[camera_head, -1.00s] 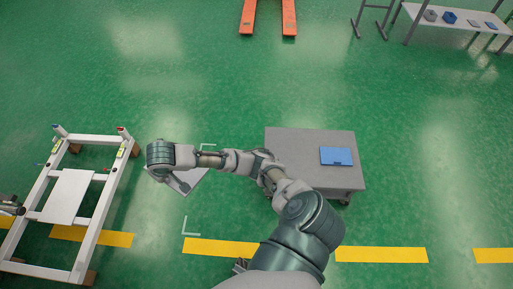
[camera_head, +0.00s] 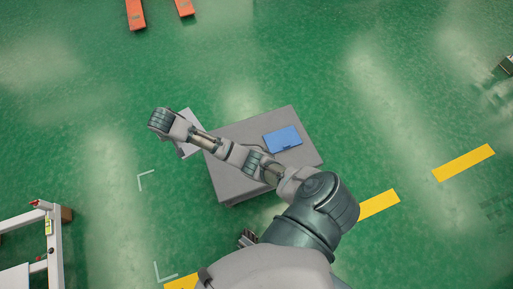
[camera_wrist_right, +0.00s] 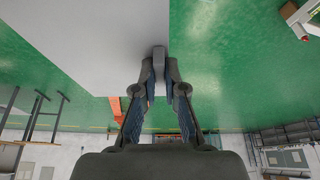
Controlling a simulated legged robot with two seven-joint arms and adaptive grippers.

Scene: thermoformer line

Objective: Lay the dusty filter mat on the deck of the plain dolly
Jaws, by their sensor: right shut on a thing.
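My right gripper (camera_wrist_right: 160,58) is shut on the edge of the filter mat, a flat light grey sheet (camera_wrist_right: 75,40) that fills the upper left of the right wrist view. In the head view the mat (camera_head: 189,151) shows only in part, behind my right wrist and forearm. It is at the left edge of the dolly; I cannot tell its height or whether it touches. The plain dolly (camera_head: 235,180) has a flat grey deck, partly hidden by my right arm. Dust on the mat cannot be made out.
A blue flat item (camera_head: 282,139) lies on the right part of the dolly deck. A white frame (camera_head: 52,245) stands at the lower left. Orange forks (camera_head: 136,14) are at the top. Green floor around the dolly is mostly clear, with yellow strips (camera_head: 463,162).

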